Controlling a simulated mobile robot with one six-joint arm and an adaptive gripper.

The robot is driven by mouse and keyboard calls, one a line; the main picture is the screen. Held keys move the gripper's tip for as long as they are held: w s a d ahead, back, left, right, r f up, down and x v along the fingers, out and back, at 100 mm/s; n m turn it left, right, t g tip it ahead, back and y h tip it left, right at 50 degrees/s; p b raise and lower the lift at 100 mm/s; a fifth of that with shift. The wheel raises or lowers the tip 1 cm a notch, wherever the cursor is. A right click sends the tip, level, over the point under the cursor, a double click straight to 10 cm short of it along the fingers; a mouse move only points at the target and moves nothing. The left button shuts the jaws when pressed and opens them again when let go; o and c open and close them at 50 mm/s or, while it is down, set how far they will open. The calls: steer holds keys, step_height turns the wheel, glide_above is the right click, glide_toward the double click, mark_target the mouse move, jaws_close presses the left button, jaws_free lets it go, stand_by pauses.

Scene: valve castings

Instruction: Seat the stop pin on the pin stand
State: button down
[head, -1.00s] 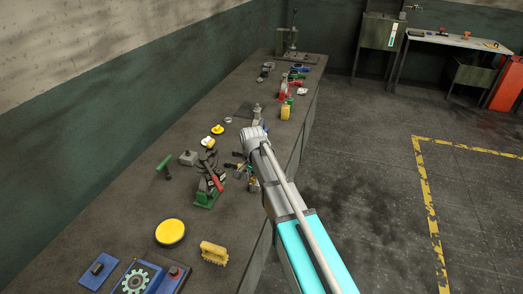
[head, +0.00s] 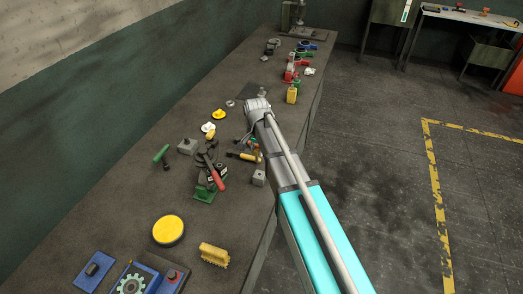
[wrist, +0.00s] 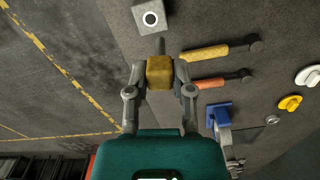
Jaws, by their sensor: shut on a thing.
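My gripper (wrist: 159,82) is shut on the stop pin (wrist: 160,70) in the wrist view. The pin shows a yellow-brown block-like body between the fingers and a grey tip pointing towards the stand. The pin stand (wrist: 150,17) is a grey block with a white-ringed round hole, just beyond the tip; the picture does not show a clear contact. In the head view the grey block (head: 259,178) sits near the bench's front edge, beside my arm. There my fingers and the pin are hidden behind my wrist.
A yellow-handled tool (wrist: 205,53) and an orange-handled tool (wrist: 215,82) lie beside the stand. A blue clamp-like thing (wrist: 218,116) is close to my gripper's right. A red-handled tool on a green base (head: 205,194) stands further left. The bench front (head: 232,275) has bare room.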

mark_target(260, 171)
steer(key=shift+d, duration=0.15)
steer(key=shift+s+d+f+n, duration=0.1)
steer(key=shift+s+d+n, duration=0.2)
steer(key=shift+s+n, duration=0.35)
steer(key=shift+w+f, duration=0.1)
steer(key=shift+w, duration=0.05)
steer(key=shift+f+b, duration=1.9)
steer(key=shift+b, duration=0.25)
steer(key=shift+f+b, duration=2.95)
steer(key=shift+f, duration=0.05)
steer(key=shift+c, duration=2.1)
jaws_free()
steer(key=shift+r, duration=0.1)
steer(key=shift+r, duration=0.15)
step_height(260, 171, up, 10)
steer(key=p, duration=1)
steer(key=shift+f, duration=0.2)
